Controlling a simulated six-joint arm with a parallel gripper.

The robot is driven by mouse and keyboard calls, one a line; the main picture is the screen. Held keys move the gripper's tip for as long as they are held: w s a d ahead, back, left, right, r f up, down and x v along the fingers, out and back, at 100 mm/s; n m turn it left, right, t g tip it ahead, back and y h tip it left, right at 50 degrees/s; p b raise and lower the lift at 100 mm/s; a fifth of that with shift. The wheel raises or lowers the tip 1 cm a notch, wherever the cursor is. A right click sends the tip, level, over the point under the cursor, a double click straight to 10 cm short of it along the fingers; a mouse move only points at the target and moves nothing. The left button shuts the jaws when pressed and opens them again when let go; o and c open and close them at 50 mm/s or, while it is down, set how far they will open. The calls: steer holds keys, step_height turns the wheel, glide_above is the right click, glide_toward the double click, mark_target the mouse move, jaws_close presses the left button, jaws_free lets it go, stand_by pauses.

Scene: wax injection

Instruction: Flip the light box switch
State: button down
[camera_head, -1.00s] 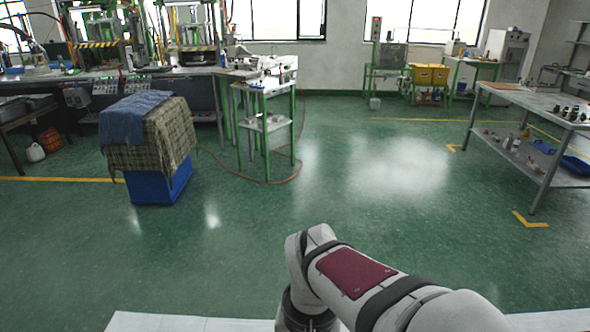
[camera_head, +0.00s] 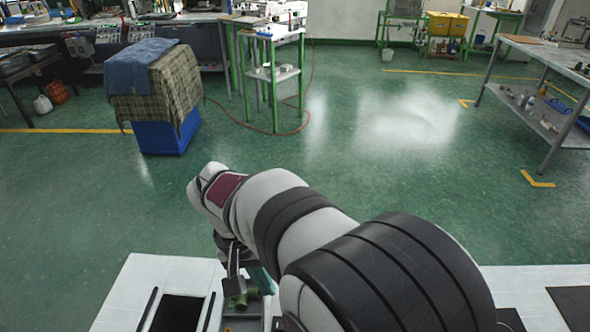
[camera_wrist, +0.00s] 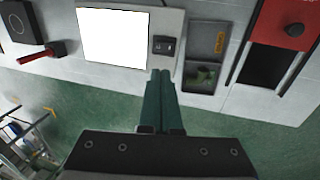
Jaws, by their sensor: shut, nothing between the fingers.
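In the wrist view the light box has a bright white panel (camera_wrist: 112,38) in a pale frame. Its small black switch (camera_wrist: 164,45) sits to the right of the panel. My gripper (camera_wrist: 160,73) has its two green fingers together and empty. Their tips appear just below the switch in the picture; I cannot tell whether they touch anything. In the head view my gripper's teal fingers (camera_head: 263,281) show partly beside my arm, over the white table. The light box and switch cannot be made out there, with my arm covering part of the table.
Right of the switch is a grey tray with a green piece (camera_wrist: 203,76). Further right are a dark recess (camera_wrist: 265,64) and a red block (camera_wrist: 296,29). A red-handled tool (camera_wrist: 38,56) and black box (camera_wrist: 17,22) lie left. The white table's (camera_head: 165,275) edge meets green floor.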

steer(key=x, duration=1.3)
steer(key=shift+d+f, duration=0.15)
steer(key=shift+f, duration=0.15)
